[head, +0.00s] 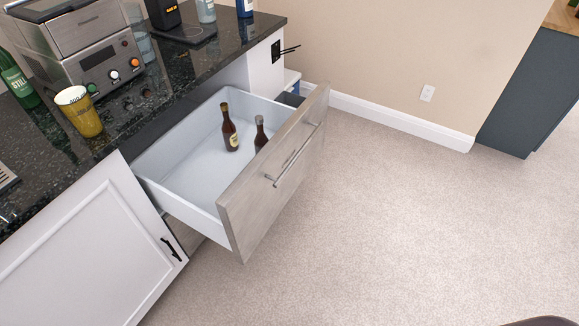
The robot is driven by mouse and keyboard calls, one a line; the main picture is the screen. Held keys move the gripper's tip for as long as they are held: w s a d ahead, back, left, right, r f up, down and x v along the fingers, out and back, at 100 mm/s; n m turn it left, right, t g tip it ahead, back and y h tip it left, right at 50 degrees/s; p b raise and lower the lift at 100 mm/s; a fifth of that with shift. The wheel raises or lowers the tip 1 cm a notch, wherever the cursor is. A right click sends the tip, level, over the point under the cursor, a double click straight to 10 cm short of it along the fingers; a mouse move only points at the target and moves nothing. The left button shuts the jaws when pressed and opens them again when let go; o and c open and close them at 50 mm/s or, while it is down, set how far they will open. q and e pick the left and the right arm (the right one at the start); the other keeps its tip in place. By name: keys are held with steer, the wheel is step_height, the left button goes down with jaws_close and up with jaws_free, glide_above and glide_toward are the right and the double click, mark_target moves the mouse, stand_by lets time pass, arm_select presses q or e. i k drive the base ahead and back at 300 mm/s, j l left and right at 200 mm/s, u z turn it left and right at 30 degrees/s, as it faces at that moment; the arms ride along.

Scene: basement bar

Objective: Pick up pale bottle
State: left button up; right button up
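A pale, light blue-grey bottle (206,11) stands on the dark counter at the top edge of the head view, and its top is cut off. To its right is a bottle with a dark blue and white label (244,8), also cut off. Two brown bottles, one with a pale label (230,132) and one darker (260,135), stand in the open drawer (190,140). The drawer's front panel hides the lower part of the darker one. Neither of my grippers is in view.
The open drawer's front (272,175) sticks out over the carpet. A toaster oven (95,65), a yellow cup (80,112), a green bottle (17,82) and a black appliance (162,14) stand on the counter (125,110). The carpet (400,210) at right is mostly clear.

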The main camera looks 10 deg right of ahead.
mark_target(229, 129)
steer(key=u, duration=0.4)
steer(key=i+l+u, duration=0.2)
steer(key=l+u, duration=0.15)
steer(key=u, duration=0.15)
steer(key=i+l+u, duration=0.1)
steer(key=l+u, duration=0.7)
steer(key=u, duration=0.2)
